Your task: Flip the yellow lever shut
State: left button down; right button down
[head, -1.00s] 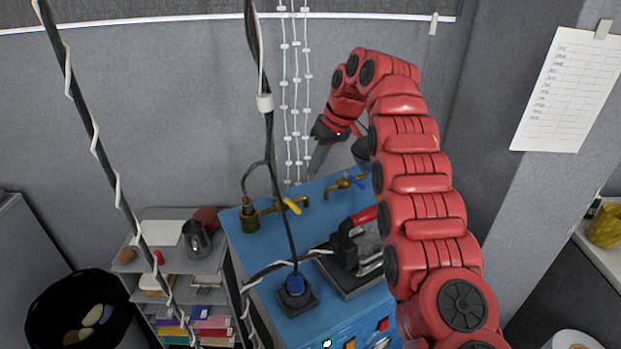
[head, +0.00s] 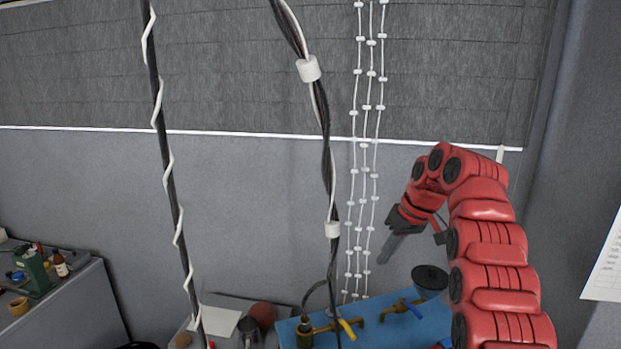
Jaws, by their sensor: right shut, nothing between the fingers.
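The yellow lever (head: 347,329) sits on a brass tap (head: 325,327) at the back of the blue bench top (head: 370,336), low in the head view. It slants across the line of the tap. My right gripper (head: 382,260) is shut and empty. It hangs in the air above the bench, up and to the right of the yellow lever, clearly apart from it, with its fingers pointing down and left. My left gripper is not in view.
A second brass tap with a blue lever (head: 413,309) stands to the right. A black bowl-shaped thing (head: 430,277) is behind it. Dark cables (head: 333,180) hang down in front of the yellow lever's tap. A grey shelf with a metal jug (head: 249,331) is at the left.

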aim_at(342, 321)
jog(key=k+l, duration=0.85)
